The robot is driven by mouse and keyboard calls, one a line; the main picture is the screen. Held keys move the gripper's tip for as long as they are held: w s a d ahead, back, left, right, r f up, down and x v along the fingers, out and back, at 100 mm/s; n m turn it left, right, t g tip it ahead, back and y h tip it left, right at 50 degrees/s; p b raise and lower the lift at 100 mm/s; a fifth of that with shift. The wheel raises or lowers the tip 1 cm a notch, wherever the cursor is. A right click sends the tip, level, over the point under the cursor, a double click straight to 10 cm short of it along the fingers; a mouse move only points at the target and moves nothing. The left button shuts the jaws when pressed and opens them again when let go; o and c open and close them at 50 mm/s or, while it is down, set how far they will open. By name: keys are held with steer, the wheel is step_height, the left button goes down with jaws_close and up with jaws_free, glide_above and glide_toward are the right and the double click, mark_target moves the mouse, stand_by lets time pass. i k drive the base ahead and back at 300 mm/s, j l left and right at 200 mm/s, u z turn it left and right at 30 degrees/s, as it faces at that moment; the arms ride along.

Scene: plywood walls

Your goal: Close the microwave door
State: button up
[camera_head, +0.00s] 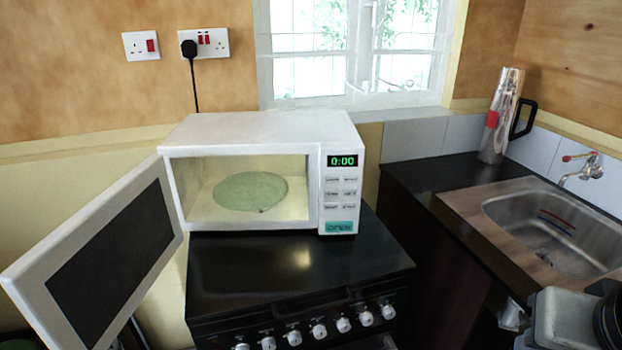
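The white microwave (262,127) stands on top of the black stove. Its door (100,262) is wide open, hinged at the microwave's left side and swung out toward me at the left. The lit interior shows a green turntable plate (250,191) with nothing large on it. The control panel at the right has a green 0:00 display (342,161) and a green button at its bottom. A grey and black part at the lower right corner seems to be my arm. My gripper's fingers are not in view.
The black stove (300,262) has a row of knobs along its front. At the right are a dark counter (450,165), a metal sink (560,228) with a tap (582,168), and a silver flask (500,118) with a black handle. A window is behind.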

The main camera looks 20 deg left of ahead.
mark_target(78, 286)
steer(key=j+u, duration=0.15)
steer(key=u, duration=2.7)
steer(key=i+j+z, duration=0.3)
steer(key=i+j, duration=0.15)
steer(key=j, duration=0.1)
